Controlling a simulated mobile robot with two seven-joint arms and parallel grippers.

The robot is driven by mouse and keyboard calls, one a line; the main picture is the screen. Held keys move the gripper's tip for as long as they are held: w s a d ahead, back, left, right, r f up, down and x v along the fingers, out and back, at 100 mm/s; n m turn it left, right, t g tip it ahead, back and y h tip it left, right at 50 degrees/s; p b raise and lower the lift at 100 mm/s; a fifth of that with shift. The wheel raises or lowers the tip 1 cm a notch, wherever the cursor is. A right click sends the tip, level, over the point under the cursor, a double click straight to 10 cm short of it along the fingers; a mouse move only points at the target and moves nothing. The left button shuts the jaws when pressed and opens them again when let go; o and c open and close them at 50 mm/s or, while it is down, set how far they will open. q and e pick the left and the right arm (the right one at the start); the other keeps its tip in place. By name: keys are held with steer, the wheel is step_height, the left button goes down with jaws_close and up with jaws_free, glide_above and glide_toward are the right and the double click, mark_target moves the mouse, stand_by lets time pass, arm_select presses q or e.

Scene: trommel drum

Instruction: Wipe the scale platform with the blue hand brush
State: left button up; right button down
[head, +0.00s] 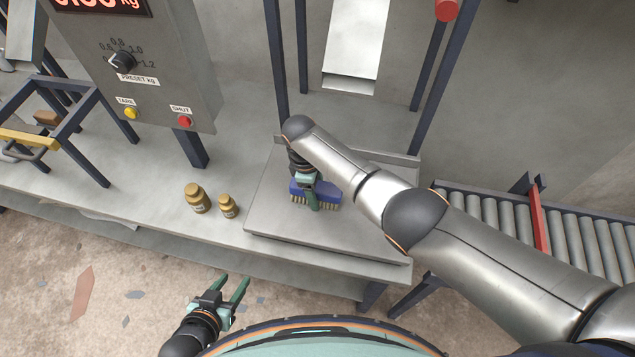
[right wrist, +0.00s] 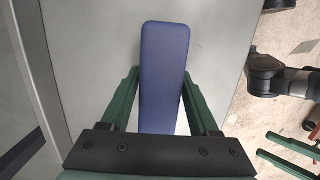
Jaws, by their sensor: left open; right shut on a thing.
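The blue hand brush (head: 327,191) with pale bristles is at the scale platform (head: 280,218), over its middle. Its bristles point down at the plate; I cannot tell whether they touch it. My right gripper (head: 313,203) is shut on the brush from above. In the right wrist view the brush's blue back (right wrist: 165,75) lies between the green fingers (right wrist: 160,92), with the grey plate around it. My left gripper (head: 236,290) is open and empty, low in front of the bench.
Two brass weights (head: 197,198) (head: 228,206) stand on the bench left of the platform. A control box (head: 140,60) with knob and buttons stands behind them. A chute (head: 355,45) hangs above the platform between dark posts. A roller conveyor (head: 510,220) lies to the right.

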mark_target(304, 212)
steer(key=shift+s+a+r+p, duration=0.1)
steer(key=shift+s+a+p, duration=0.05)
steer(key=shift+s+p, duration=0.45)
steer(key=shift+s+a+r+p, duration=0.1)
steer(key=shift+s+p, duration=0.3)
steer(key=shift+p, duration=0.25)
steer(key=shift+s+a+f+p, duration=0.1)
steer(key=shift+s+a+p, duration=0.1)
steer(key=shift+s+p, duration=0.3)
steer(key=shift+s+a+f+p, duration=0.1)
steer(key=shift+s+a+p, duration=0.05)
steer(key=shift+s+p, duration=0.3)
steer(key=shift+w+a+f+b, duration=0.15)
steer(key=shift+a+b, duration=0.2)
steer(key=shift+b, duration=0.2)
steer(key=shift+w+a+f+b, duration=0.15)
steer(key=shift+a+b, duration=0.2)
steer(key=shift+b, duration=0.2)
steer(key=shift+a+b, duration=0.5)
steer(key=shift+b, duration=0.1)
steer(key=w+b, duration=0.1)
steer(key=b, duration=0.1)
steer(key=w+d+b, duration=0.1)
steer(key=w, duration=0.1)
steer(key=shift+d+f+b, duration=0.1)
steer(key=shift+f+b, duration=0.1)
steer(key=shift+b, duration=0.2)
steer(key=shift+w+d+r+b, duration=0.15)
steer(key=shift+w+b, duration=0.3)
